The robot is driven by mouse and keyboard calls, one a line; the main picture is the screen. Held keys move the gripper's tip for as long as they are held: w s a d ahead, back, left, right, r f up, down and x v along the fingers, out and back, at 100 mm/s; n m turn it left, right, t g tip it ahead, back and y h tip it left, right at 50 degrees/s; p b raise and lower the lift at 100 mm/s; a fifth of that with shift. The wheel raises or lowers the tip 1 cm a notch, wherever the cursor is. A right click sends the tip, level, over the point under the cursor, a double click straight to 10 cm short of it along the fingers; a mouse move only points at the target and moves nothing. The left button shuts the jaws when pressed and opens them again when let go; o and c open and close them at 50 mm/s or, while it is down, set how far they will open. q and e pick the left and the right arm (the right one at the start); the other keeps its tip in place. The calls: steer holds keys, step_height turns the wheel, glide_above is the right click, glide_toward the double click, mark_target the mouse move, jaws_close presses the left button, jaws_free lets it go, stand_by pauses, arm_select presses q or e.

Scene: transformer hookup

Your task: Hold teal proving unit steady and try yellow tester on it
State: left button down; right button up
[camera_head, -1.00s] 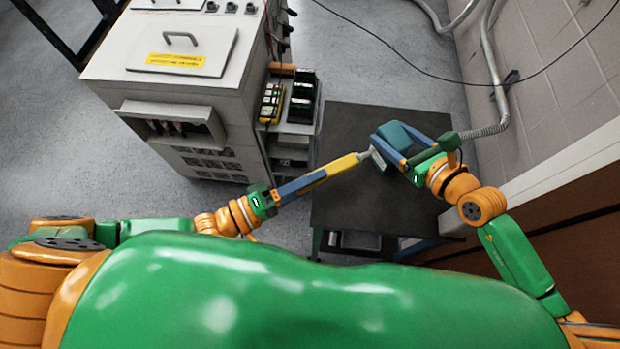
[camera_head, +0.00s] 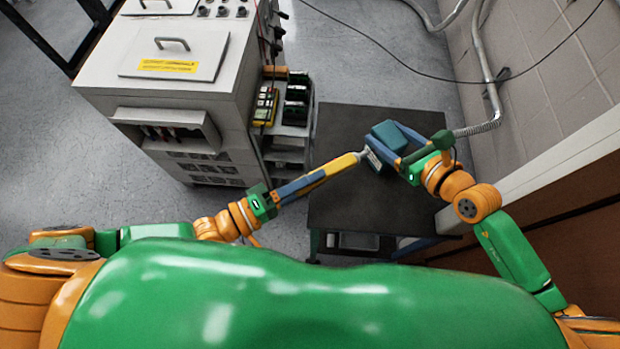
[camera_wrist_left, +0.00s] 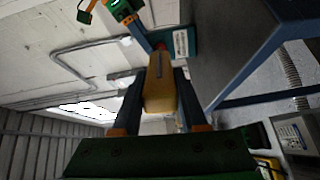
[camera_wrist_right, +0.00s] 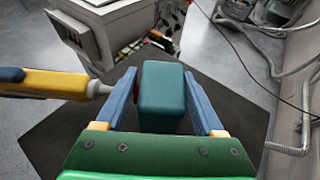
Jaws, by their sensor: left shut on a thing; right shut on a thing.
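The teal proving unit (camera_head: 390,135) is held above the dark table by my right gripper (camera_head: 399,148). In the right wrist view the teal unit (camera_wrist_right: 162,95) sits between the two blue fingers. The yellow tester (camera_head: 340,165) is held by my left gripper (camera_head: 305,183), which is shut around its body. In the left wrist view the tester (camera_wrist_left: 160,90) points away from the fingers toward the unit's labelled face (camera_wrist_left: 181,43).
A dark table (camera_head: 345,205) lies below both grippers, its top mostly clear. A grey cabinet (camera_head: 165,95) stands at left, with a side shelf (camera_head: 285,130) holding a yellow-green device (camera_head: 265,105) and black items. A wall with conduit (camera_head: 485,60) is at right.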

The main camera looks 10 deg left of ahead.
steer(key=o, duration=1)
steer(key=v, duration=0.7)
steer(key=shift+d+f, duration=0.1)
steer(key=shift+s+d, duration=0.1)
steer(key=shift+s, duration=0.15)
arm_select(q)
steer(key=v, duration=0.7)
arm_select(e)
steer(key=shift+w, duration=0.1)
